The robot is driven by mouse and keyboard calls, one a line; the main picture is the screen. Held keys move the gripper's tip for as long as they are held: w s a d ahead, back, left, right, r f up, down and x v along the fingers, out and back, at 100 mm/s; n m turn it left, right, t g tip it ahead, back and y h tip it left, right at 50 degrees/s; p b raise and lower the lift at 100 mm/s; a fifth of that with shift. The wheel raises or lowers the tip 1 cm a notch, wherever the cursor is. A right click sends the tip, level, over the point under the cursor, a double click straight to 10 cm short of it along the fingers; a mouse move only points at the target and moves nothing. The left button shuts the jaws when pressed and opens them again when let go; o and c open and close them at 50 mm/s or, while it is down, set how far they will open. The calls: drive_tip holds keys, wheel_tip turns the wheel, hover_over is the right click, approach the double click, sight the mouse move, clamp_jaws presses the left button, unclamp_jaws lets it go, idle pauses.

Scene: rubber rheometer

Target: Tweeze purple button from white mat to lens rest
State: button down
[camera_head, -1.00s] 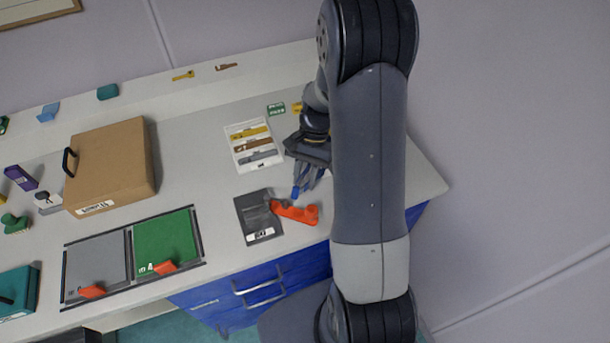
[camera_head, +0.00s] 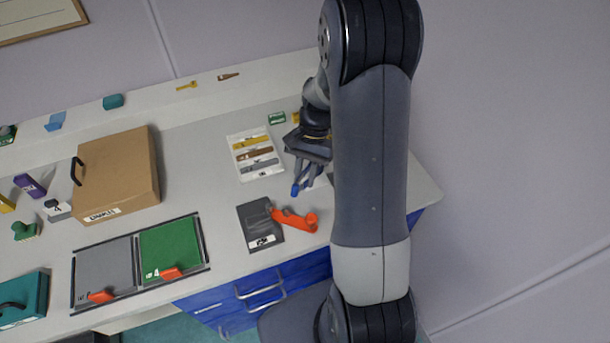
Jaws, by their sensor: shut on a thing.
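My gripper (camera_head: 307,178) is over the right part of the bench, fingers pointing down, shut on a small blue thing (camera_head: 295,190) at its tips. I cannot tell exactly what this is. I cannot make out a purple button; my arm hides part of the bench at the right. A white panel (camera_head: 241,140) with yellow, brown and grey strips lies left of my gripper; I cannot tell if it is the white mat. An orange piece (camera_head: 296,220) lies just below my gripper in the picture, beside a dark grey pad (camera_head: 250,218). I cannot identify the lens rest.
A brown box (camera_head: 118,175) with a black handle stands at left. A grey and a green panel (camera_head: 170,246) with orange tabs lie in front of it. A purple block (camera_head: 30,186) and a teal case (camera_head: 24,296) are at far left. Blue drawers (camera_head: 255,290) are below the bench edge.

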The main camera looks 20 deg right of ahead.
wheel_tip(320, 180, up, 7)
drive_tip(key=p, duration=0.1)
drive_tip(key=shift+p, duration=0.4)
